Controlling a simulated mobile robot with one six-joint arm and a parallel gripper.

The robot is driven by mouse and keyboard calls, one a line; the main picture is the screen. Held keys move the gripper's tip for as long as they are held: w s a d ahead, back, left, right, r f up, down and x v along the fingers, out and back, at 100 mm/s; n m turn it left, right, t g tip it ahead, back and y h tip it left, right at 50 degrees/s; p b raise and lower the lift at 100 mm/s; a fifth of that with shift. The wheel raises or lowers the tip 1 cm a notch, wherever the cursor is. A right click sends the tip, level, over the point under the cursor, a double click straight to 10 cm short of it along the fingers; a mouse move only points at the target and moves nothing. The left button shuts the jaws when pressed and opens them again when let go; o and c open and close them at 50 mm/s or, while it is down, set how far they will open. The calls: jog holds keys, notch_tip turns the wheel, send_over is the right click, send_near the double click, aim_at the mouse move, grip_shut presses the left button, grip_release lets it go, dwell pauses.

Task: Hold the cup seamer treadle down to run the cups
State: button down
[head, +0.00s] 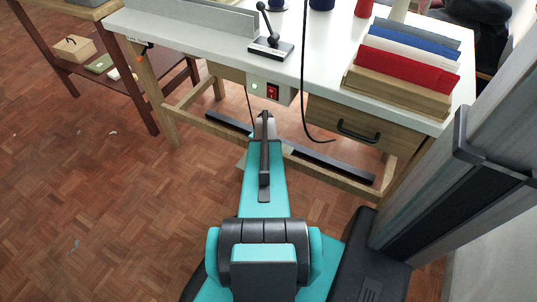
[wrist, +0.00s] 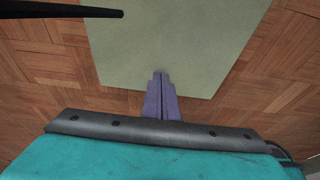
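Two long dark bars lie low under the white table, the left one (head: 228,122) and the right one (head: 330,164). They look like treadles; I cannot tell which belongs to the cup seamer. In the wrist view the left bar (wrist: 60,10) ends at the upper left. My gripper (wrist: 161,76) is shut, its purple fingers together with nothing visible between them. It points over a pale green sheet (wrist: 165,40) on the floor, apart from the left bar in the picture. In the head view my arm hides the fingertips and the gap between the bars.
The table (head: 200,32) carries a lever stand (head: 272,48) and a pile of coloured fabric (head: 405,70). A switch box (head: 270,91) with a green light hangs at its front edge, near a dangling black cable (head: 303,90). A wooden rail (head: 330,177) crosses below.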

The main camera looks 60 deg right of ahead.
dwell(0.5)
notch_tip(320, 180, up, 8)
jog(key=p, duration=0.4)
dwell(0.6)
jog(key=shift+f, duration=0.2)
